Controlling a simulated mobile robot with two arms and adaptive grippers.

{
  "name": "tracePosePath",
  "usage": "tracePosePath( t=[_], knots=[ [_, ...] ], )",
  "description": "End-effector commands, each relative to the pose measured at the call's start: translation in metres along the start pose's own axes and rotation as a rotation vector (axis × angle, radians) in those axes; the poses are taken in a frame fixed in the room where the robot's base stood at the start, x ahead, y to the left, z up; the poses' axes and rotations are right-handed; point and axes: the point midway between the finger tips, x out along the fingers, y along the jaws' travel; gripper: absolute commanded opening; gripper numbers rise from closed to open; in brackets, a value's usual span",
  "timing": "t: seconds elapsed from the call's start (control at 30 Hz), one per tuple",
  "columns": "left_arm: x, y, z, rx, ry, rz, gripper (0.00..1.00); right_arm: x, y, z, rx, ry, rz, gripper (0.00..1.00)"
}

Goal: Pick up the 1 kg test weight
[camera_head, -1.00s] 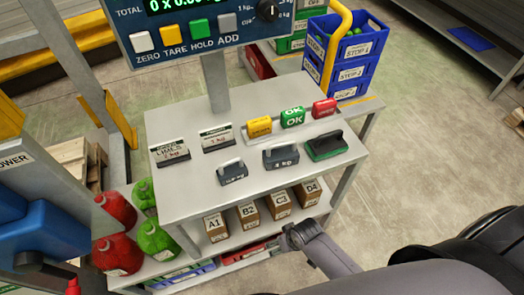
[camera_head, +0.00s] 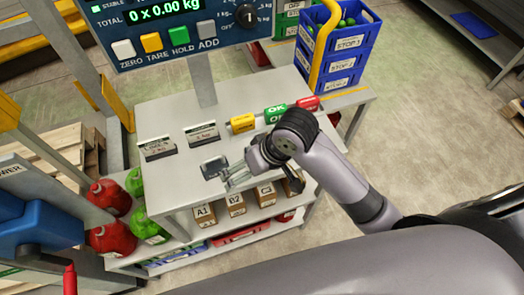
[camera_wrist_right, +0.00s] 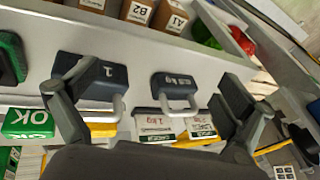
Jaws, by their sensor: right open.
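The 1 kg test weight (camera_wrist_right: 112,78), a dark block with a light handle, lies on the bench top at left in the wrist view, partly covered by one finger of my right gripper. In the head view my right arm hides it. My right gripper (camera_head: 262,180) is open and empty over the front of the bench; its spread fingers also show in the wrist view (camera_wrist_right: 158,90). The smaller dark weight (camera_wrist_right: 175,84) appears between the fingers in that view and left of the gripper in the head view (camera_head: 214,166). My left gripper is not in view.
The bench (camera_head: 170,190) carries two label cards (camera_head: 202,133) and yellow, green and red blocks (camera_head: 243,123) behind the weights. A display post stands at the back. Brown boxes (camera_head: 236,203) sit on the lower shelf. A green-topped block (camera_wrist_right: 10,58) lies beside the 1 kg weight.

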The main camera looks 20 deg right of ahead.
Motion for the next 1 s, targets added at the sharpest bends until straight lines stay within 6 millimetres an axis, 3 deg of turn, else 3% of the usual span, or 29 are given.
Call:
tracePosePath(
  t=[0.2, 0.4, 0.6, 0.7, 0.83, 1.0],
  knots=[
    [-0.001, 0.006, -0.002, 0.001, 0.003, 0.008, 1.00, -0.025, -0.007, -0.041, 0.015, -0.087, 0.038, 0.98],
    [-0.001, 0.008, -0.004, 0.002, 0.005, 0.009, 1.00, -0.067, 0.010, -0.075, 0.112, -0.187, 0.175, 0.98],
    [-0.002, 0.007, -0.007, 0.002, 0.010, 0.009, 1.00, -0.106, 0.029, -0.095, 0.224, -0.232, 0.292, 0.98],
    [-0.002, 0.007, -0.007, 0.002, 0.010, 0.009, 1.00, -0.116, 0.033, -0.099, 0.256, -0.241, 0.320, 0.98],
    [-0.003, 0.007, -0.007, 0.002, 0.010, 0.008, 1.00, -0.110, 0.038, -0.096, 0.272, -0.250, 0.331, 0.98],
    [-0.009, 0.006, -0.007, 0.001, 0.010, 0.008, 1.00, -0.080, 0.048, -0.086, 0.272, -0.252, 0.332, 0.98]
  ],
)
